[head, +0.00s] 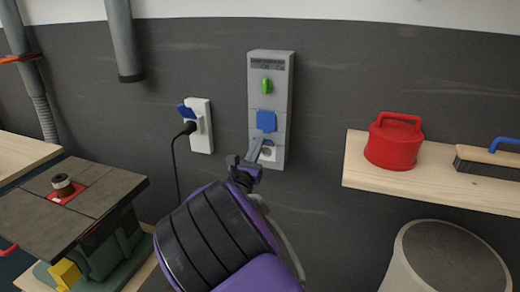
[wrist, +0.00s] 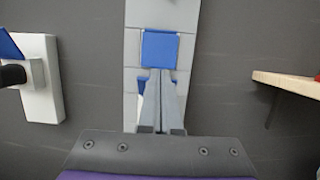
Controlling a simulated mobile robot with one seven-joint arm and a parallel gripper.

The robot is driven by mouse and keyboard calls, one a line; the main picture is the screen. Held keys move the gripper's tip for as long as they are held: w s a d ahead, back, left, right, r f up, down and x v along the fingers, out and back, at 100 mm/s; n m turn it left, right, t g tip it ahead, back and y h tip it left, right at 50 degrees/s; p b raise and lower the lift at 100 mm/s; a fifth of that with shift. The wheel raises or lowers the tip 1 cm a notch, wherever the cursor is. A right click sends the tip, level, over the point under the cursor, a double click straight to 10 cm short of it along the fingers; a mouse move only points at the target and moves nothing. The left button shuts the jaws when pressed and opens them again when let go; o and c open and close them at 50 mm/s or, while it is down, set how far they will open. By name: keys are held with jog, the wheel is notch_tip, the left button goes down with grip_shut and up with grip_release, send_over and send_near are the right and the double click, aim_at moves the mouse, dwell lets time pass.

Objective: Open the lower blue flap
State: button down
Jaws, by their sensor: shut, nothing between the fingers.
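The grey box (head: 284,100) on the dark wall carries a green knob (head: 266,86) and a closed upper blue flap (head: 266,121). In the wrist view the upper blue flap (wrist: 160,48) is square and in full view. The lower blue flap (wrist: 141,80) is mostly hidden behind my fingers; only blue edges show, with white below. In the head view a pale round socket face (head: 267,154) shows there, so the flap seems at least partly raised. My gripper (head: 256,148) is shut and empty, its fingertips at the lower flap (wrist: 161,74). Contact is unclear.
A white socket (head: 200,112) with a black plug and raised blue cover is left of the box. A wooden shelf (head: 365,170) with a red canister (head: 394,145) and brush (head: 488,158) juts out at right. A machine table (head: 100,190) stands at left.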

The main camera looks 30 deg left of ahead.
jog(key=shift+w+r, duration=0.15)
jog(key=shift+r, duration=0.15)
dwell(0.5)
